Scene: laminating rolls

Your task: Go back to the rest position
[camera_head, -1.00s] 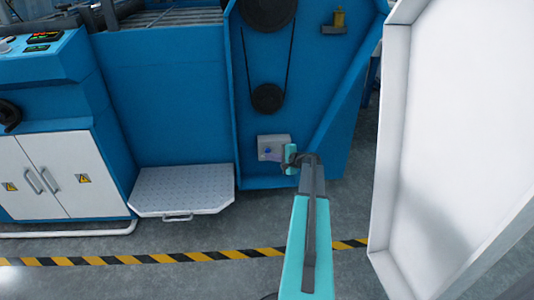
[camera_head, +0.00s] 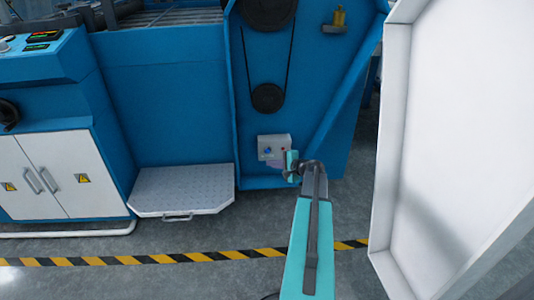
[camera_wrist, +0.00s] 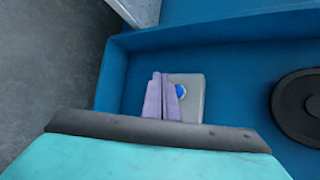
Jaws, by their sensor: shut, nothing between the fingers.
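My gripper (camera_wrist: 162,98) shows in the wrist view as two pale purple fingers, shut together with nothing between them. It is in front of a small grey control box (camera_wrist: 192,95) with a blue button (camera_wrist: 180,91). In the head view the arm reaches forward and the wrist end stands just in front of and below the control box (camera_head: 281,141). The fingers are small and partly hidden in the head view. I cannot tell from the frames how far they are from the box.
The blue machine (camera_head: 170,110) fills the back, with a belt pulley (camera_head: 268,98) above the box. A metal step (camera_head: 183,190) stands left. A large white open panel (camera_head: 460,130) stands close on the right. A striped floor line (camera_head: 200,257) crosses grey floor.

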